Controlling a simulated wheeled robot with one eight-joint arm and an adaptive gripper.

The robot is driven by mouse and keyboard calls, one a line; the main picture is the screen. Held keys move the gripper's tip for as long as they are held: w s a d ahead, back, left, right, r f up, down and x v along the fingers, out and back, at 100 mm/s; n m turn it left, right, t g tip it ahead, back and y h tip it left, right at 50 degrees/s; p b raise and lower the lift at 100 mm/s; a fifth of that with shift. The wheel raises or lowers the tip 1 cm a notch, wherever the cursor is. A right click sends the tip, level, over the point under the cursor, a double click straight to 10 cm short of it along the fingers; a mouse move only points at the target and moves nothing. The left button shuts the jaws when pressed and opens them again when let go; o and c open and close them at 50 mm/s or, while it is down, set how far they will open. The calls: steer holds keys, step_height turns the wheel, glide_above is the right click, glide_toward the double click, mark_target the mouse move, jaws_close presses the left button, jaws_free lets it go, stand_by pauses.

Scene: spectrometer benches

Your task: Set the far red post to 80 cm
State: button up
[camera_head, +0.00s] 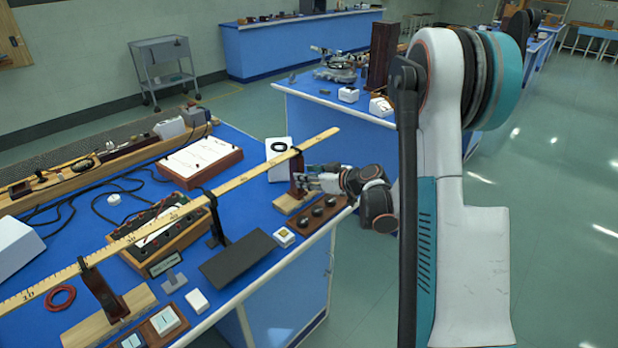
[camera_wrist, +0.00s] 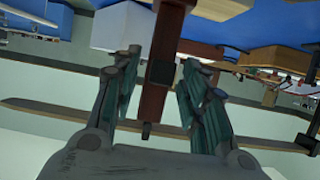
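The far red post (camera_head: 297,170) is dark red-brown and stands upright on a wooden base (camera_head: 293,201) near the far end of a long yellow ruler (camera_head: 250,174). In the wrist view the post (camera_wrist: 165,42) runs between my two fingers, with visible room on both sides. My gripper (camera_head: 309,181) is open at the post's right side, below the ruler. A second red post (camera_head: 103,294) on a wooden base stands at the near end. A black stand (camera_head: 214,218) is under the ruler's middle. I cannot read the ruler mark at the far post.
A box with several dark knobs (camera_head: 312,216) sits just in front of the far post's base. A white block (camera_head: 279,158) stands behind it. A dark flat plate (camera_head: 238,258) and a terminal box (camera_head: 160,235) lie nearer. The bench's right edge is close to my gripper.

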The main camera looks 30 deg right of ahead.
steer(key=shift+s, duration=0.1)
steer(key=v, duration=1.2)
